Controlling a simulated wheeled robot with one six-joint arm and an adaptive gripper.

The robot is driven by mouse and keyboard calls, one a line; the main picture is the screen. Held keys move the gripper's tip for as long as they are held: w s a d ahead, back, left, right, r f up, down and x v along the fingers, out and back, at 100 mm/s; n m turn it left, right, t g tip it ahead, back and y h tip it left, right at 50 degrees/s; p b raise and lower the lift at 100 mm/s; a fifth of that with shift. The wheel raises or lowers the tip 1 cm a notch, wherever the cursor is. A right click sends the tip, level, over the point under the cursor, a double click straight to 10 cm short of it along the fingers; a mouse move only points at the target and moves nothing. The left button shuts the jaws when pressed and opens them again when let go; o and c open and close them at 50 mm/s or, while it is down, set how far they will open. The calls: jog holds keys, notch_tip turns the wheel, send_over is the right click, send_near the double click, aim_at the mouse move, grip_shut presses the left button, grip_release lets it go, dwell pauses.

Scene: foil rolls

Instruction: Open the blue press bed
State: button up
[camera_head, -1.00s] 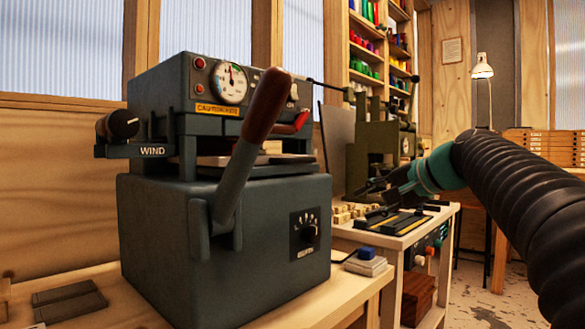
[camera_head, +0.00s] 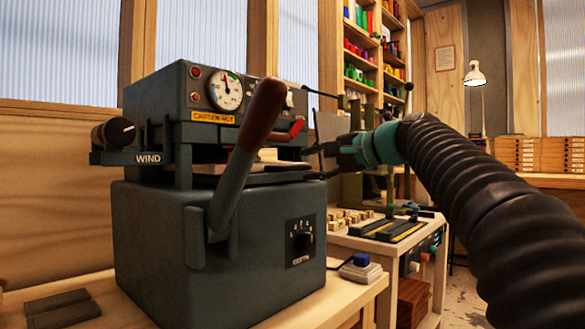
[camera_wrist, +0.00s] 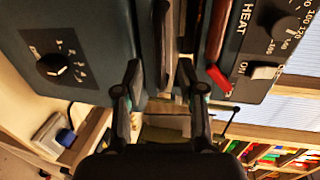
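The blue press (camera_head: 205,235) is a dark blue-grey machine on the bench at left. Its bed (camera_head: 262,180) is a flat plate in the gap between the lower body and the heated head; it also shows edge-on in the wrist view (camera_wrist: 163,45). My gripper (camera_head: 316,162) is at the right side of the press, level with this gap. In the wrist view my gripper (camera_wrist: 160,68) has its fingers apart, one on each side of the bed's edge. I cannot tell whether either finger touches it. Nothing is gripped.
A long brown-gripped lever (camera_head: 262,112) rises at the press's front. A red-tipped lever (camera_head: 297,128) sticks out beside the gap. A small block with a blue top (camera_head: 361,265) lies on the bench at right. A green press (camera_head: 352,190) stands behind on another table.

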aim_at(296, 167)
jog(key=shift+x, duration=2.3)
